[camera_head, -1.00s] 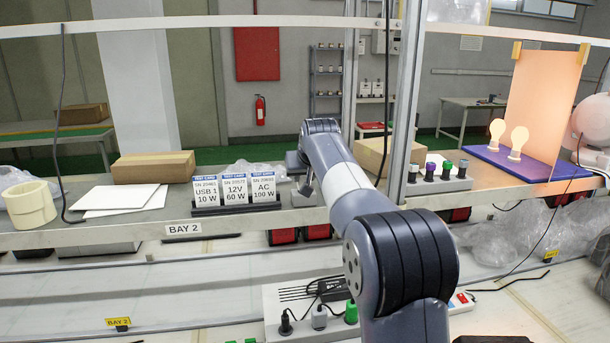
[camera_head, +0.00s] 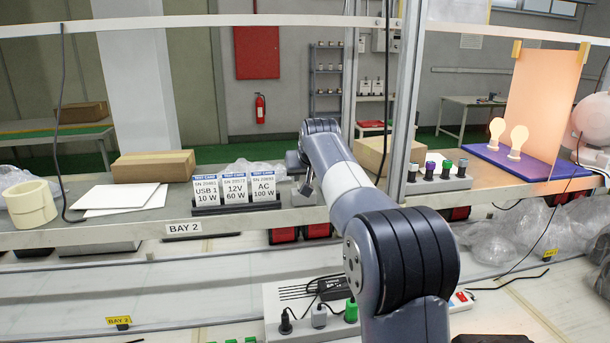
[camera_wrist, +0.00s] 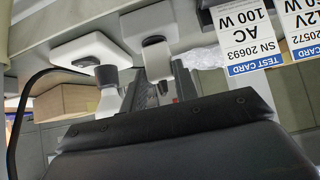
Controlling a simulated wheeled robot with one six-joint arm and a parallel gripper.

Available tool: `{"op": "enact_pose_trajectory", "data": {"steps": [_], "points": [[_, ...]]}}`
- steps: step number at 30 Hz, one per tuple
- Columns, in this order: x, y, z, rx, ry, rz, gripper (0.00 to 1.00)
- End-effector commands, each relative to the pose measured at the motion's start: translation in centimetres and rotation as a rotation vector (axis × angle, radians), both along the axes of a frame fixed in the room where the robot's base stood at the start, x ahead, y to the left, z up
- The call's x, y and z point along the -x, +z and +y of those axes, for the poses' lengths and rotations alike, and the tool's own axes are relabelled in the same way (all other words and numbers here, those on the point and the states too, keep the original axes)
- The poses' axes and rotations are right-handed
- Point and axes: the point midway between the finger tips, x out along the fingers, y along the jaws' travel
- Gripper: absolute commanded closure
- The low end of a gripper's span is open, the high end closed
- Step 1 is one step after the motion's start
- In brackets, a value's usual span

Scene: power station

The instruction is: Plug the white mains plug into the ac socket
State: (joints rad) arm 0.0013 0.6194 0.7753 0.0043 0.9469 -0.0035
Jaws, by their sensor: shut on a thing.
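My gripper (camera_wrist: 160,90) is shut on a pale piece (camera_wrist: 157,64), which looks like the white mains plug. This piece points at a light housing with a dark oval opening (camera_wrist: 154,41), perhaps the ac socket. Whether plug and opening touch, I cannot tell. To its left in the wrist view is a similar white housing (camera_wrist: 88,48), with a grey and white connector (camera_wrist: 107,88) beside it. In the head view my gripper (camera_head: 307,185) is small at the shelf, just right of the AC 100 W card (camera_head: 263,186).
The card rack (camera_head: 235,208) stands close left of my gripper on the shelf. A post (camera_head: 403,100) and a box with coloured plugs (camera_head: 438,184) are to the right. A white panel with plugs (camera_head: 285,295) lies below. A dark cable (camera_wrist: 17,115) curves at the wrist view's left.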

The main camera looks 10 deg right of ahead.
Motion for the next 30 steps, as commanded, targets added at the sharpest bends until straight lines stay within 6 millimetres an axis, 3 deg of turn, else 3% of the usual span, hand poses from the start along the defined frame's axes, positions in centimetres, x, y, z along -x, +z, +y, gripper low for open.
{"op": "enact_pose_trajectory", "data": {"steps": [8,9,17,25,30], "points": [[0.0,-0.2,0.0,0.000,0.000,-0.001,0.99],[0.0,-0.2,0.0,0.000,0.000,-0.001,0.69],[0.0,-0.2,0.0,0.000,0.000,0.000,0.48],[0.1,-0.2,0.0,0.000,0.000,0.000,0.46],[1.3,1.0,0.0,0.000,0.000,-0.003,0.46]]}}
